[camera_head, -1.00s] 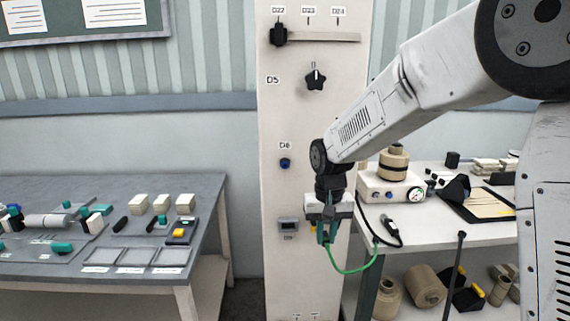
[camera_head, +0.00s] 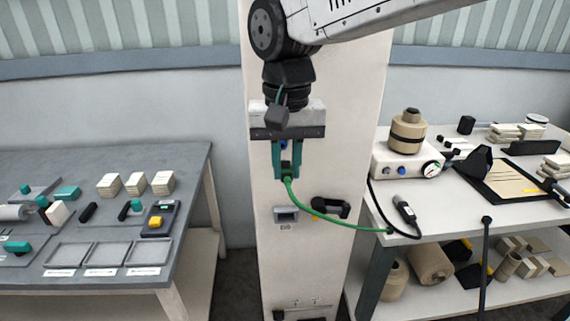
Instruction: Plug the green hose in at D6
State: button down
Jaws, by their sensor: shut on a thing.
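My gripper (camera_head: 287,172) has teal fingers pointing down in front of the pale column, shut on the end of the green hose (camera_head: 325,215). The hose leaves below the fingertips and curves right to the edge of the right bench. A small blue and dark part shows between the fingers; I cannot tell whether it is the hose end or the blue port on the column. The port's label is hidden behind my gripper. I cannot tell whether the hose end touches the column.
A small grey display (camera_head: 286,214) and a black handle (camera_head: 331,208) are on the column below my gripper. The right bench (camera_head: 455,215) holds a gauge box (camera_head: 405,162) and a black cable. The left bench (camera_head: 110,160) carries trays and blocks.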

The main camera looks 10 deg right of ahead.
jog(key=shift+w+d, duration=0.1)
jog(key=shift+w, duration=2.3)
jog(key=shift+w, duration=0.95)
dwell(0.5)
jog(key=c, duration=1.3)
grip_release()
jog(key=shift+o, duration=0.2)
